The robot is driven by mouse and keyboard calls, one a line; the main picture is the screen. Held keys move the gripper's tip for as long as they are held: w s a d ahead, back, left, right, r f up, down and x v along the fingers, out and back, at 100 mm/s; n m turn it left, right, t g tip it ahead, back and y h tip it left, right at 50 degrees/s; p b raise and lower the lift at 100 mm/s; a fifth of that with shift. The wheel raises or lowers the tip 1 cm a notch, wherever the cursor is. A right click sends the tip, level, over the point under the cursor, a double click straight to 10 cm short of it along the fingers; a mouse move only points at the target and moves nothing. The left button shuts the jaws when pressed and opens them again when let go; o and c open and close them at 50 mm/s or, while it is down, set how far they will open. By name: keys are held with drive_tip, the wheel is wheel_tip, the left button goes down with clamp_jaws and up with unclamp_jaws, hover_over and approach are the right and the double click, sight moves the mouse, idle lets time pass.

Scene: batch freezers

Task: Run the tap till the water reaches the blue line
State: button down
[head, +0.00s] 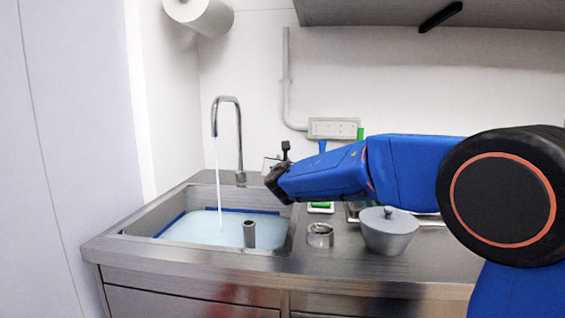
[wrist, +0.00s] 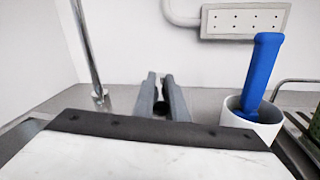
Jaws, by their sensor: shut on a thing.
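The tap (head: 226,104) stands behind the sink (head: 142,222), and a thin stream of water (head: 218,180) runs from its spout. Pale blue water (head: 195,229) fills much of the basin. The dark blue line (head: 240,210) shows along the back and left walls, with the water surface close against its lower edge. My gripper (head: 274,178) is at the right of the tap. In the wrist view, its grey fingers (wrist: 161,92) are shut on a small dark thing between them, apparently the tap's lever, mostly hidden. The tap's post (wrist: 88,50) shows at left there.
A grey standpipe (head: 250,234) rises from the water. A lidded grey pot (head: 389,231) and a small metal cup (head: 320,235) stand on the counter at right. A white pot (wrist: 252,126) with a blue-handled tool (wrist: 262,74) is right of my fingers.

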drive_tip(key=shift+d+r+n+y, duration=0.15)
drive_tip(key=shift+d+n+y, duration=0.25)
drive_tip(key=shift+y, duration=0.2)
drive_tip(key=c, duration=1.8)
unclamp_jaws()
drive_tip(key=shift+o, duration=0.2)
drive_tip(key=s+d, duration=0.2)
drive_tip(key=s, duration=1.5)
drive_tip(key=shift+d, duration=0.35)
